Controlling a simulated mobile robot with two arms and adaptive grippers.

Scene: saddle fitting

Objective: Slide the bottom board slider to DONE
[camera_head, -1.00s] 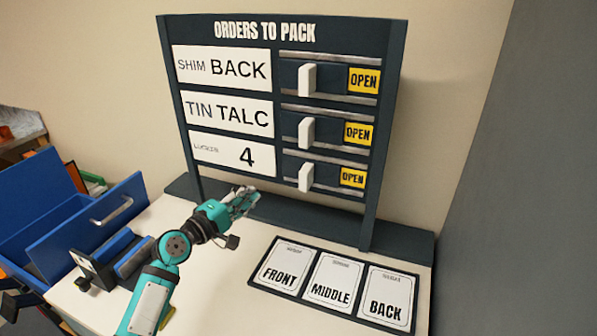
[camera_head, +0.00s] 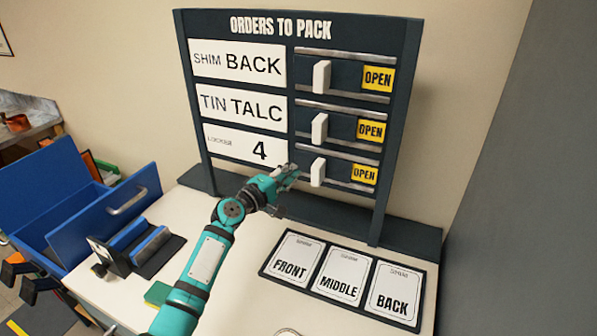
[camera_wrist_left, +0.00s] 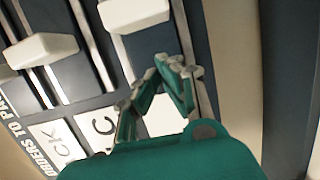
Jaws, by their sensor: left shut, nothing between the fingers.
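The bottom slider (camera_head: 318,172) is a white upright block at the left end of its rail, in the lowest row of the dark order board (camera_head: 300,92). The yellow OPEN tag (camera_head: 364,174) shows to its right. My left gripper (camera_head: 290,172) is shut and empty, just left of the bottom slider, in front of the row's "4" card (camera_head: 245,147). Whether it touches the slider cannot be told. In the left wrist view the shut fingers (camera_wrist_left: 160,85) point toward a white slider block (camera_wrist_left: 135,13). My right gripper is not in view.
The middle slider (camera_head: 319,128) and top slider (camera_head: 321,77) also stand left, with OPEN tags beside them. A tray of FRONT, MIDDLE and BACK cards (camera_head: 340,278) lies on the white table. A blue drawer (camera_head: 110,215) stands open at left. A grey wall panel rises at right.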

